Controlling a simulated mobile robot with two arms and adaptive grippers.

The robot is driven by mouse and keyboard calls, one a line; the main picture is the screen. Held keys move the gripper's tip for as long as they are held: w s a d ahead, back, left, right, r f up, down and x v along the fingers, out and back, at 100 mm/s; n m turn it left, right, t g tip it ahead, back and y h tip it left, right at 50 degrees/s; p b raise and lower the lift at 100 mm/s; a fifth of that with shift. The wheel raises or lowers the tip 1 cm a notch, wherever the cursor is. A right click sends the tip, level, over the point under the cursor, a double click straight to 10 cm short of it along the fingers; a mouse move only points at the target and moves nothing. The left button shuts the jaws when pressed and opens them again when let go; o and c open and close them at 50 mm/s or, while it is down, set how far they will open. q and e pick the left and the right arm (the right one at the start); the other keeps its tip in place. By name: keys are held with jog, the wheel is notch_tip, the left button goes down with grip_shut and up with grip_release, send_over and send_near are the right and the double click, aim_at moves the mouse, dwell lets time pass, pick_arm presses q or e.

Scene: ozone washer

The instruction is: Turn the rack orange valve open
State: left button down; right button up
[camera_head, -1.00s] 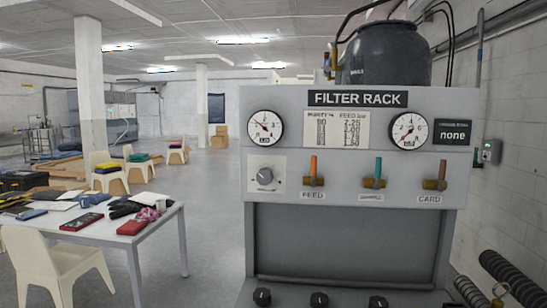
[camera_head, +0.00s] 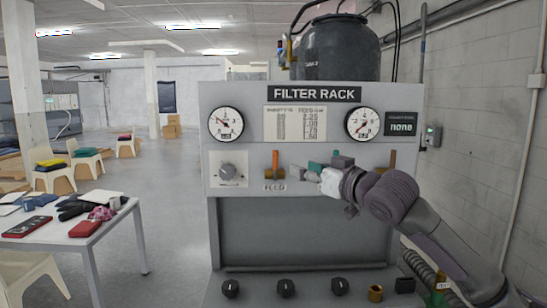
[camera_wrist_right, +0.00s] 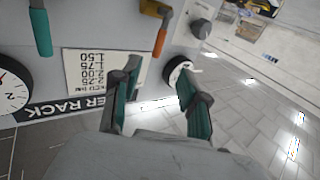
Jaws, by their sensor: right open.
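The orange valve handle (camera_head: 275,160) stands upright above its brass body on the filter rack (camera_head: 230,95), over the FEED label. In the right wrist view the orange handle (camera_wrist_right: 160,42) shows upside down, just beyond the gap between my fingers. My right gripper (camera_head: 316,166) is open and empty in front of the panel, to the right of the orange valve and apart from it. Its two dark fingers with teal pads (camera_wrist_right: 157,70) show in the wrist view. The middle valve's teal handle (camera_wrist_right: 40,32) is mostly hidden behind my gripper in the head view. My left gripper is not in view.
A grey round knob (camera_head: 227,171) is left of the orange valve. Two gauges (camera_head: 226,123) and a paper chart (camera_head: 295,122) are above. A brown-handled valve (camera_head: 392,160) is at the right, partly behind my arm. A white table (camera_head: 120,222) stands left; floor between is clear.

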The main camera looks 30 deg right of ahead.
aim_at(277, 161)
jog(key=w+p, duration=0.3)
jog(key=w, duration=0.2)
jog(key=w+p, duration=0.3)
jog(key=w, duration=0.3)
jog(key=shift+w+a, duration=0.2)
jog(key=shift+w, duration=0.05)
jog(key=shift+w+d+f+p, duration=0.1)
jog(key=shift+w+f+p, duration=0.05)
jog(key=shift+w+p, duration=0.45)
jog(key=shift+w, duration=0.1)
jog(key=shift+c, duration=0.3)
grip_shut()
